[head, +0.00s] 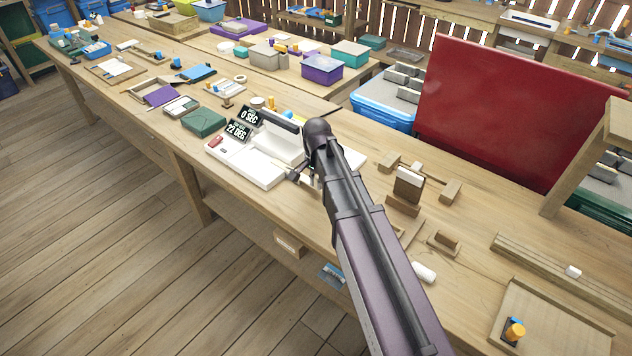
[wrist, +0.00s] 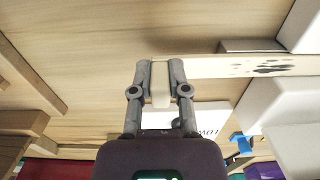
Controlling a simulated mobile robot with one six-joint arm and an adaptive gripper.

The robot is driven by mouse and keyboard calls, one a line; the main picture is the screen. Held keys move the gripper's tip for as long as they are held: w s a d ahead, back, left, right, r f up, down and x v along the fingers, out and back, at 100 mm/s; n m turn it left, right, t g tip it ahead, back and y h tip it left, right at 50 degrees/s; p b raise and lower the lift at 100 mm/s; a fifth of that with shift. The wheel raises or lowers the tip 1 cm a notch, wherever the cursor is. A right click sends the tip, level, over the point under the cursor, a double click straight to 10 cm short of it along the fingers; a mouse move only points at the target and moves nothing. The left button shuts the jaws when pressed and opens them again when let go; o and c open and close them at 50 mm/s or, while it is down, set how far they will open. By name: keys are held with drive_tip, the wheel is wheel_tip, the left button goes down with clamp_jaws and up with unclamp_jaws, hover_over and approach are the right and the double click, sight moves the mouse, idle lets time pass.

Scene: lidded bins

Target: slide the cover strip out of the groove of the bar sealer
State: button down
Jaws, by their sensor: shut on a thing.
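The bar sealer (head: 242,165) is a white machine with a dark upper bar and two black displays reading 0 SEC and 22 DEG, near the front table edge in the head view. My gripper (head: 298,176) is low at its right end. In the wrist view my gripper (wrist: 160,66) is shut on a small cream piece (wrist: 160,88), seemingly an end of the cover strip. A pale band with dark smudges (wrist: 265,67) runs right from the fingers; whether it joins the held piece I cannot tell. The groove is hidden in the head view.
White parts of the sealer (wrist: 290,130) stand close on the right in the wrist view. Wooden blocks and a stand (head: 408,185) are right of my arm in the head view. A green box (head: 203,122) stands left of the sealer. Bare tabletop lies between the wooden pieces.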

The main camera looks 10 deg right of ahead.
drive_tip(key=shift+s+d, duration=0.25)
drive_tip(key=shift+s+d, duration=0.75)
drive_tip(key=shift+s+d, duration=0.25)
drive_tip(key=shift+s+d, duration=0.45)
drive_tip(key=shift+d, duration=0.05)
drive_tip(key=shift+s+d, duration=0.2)
drive_tip(key=shift+s, duration=0.05)
idle(0.7)
drive_tip(key=shift+s+d, duration=0.25)
drive_tip(key=shift+s+d, duration=0.25)
drive_tip(key=shift+s+d, duration=0.2)
drive_tip(key=shift+d, duration=0.05)
